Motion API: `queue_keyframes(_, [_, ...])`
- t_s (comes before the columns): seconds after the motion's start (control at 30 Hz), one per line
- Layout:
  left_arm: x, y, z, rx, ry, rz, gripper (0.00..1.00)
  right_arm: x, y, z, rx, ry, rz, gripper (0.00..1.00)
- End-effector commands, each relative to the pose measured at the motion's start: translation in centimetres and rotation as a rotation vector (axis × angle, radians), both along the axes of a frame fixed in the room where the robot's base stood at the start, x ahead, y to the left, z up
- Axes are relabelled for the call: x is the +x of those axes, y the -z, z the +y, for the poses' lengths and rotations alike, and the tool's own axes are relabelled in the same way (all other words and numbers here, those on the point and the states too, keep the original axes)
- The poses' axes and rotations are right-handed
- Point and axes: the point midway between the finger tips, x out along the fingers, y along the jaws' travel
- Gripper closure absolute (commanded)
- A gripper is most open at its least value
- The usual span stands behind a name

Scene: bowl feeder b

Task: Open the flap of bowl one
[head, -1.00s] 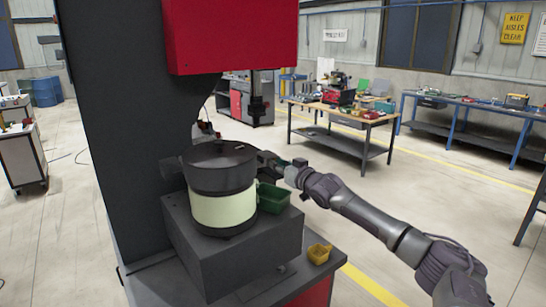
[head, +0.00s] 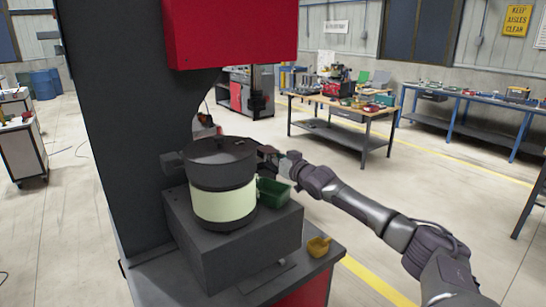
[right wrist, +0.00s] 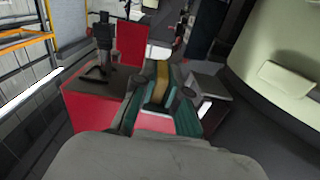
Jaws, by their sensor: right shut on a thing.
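Bowl one (head: 222,203) is a round drum with a pale green band, a dark upper part and a dark top. It stands on a grey block. My right gripper (head: 268,156) is at the upper right side of the bowl, close against its dark rim. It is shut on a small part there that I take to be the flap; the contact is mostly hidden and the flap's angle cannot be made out. In the right wrist view, a pale curved surface (right wrist: 280,65), which looks like the bowl, fills the right side. My left gripper is not in view.
A green bin (head: 273,193) sits right of the bowl, below my right gripper. A yellow scoop-like container (head: 318,246) is on the machine base. A dark column and red housing (head: 232,35) rise behind. Workbenches (head: 345,102) stand farther back, with open floor between.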

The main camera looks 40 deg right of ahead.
Motion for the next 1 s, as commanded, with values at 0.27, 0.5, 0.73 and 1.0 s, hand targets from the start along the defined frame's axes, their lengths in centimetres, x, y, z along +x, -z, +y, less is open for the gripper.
queue_keyframes(0.27, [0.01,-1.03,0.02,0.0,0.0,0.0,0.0,0.03,-1.05,0.07,-0.226,0.0,0.025,1.0])
queue_keyframes(0.5, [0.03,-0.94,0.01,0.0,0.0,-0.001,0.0,0.02,-1.0,0.05,-0.226,0.0,0.024,0.86])
queue_keyframes(0.73, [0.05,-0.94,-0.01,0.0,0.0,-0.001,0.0,0.02,-0.99,0.05,-0.225,0.0,0.024,0.77])
queue_keyframes(1.0, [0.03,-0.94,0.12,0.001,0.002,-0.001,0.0,-0.49,-0.78,0.14,-0.222,-0.001,0.027,0.77])
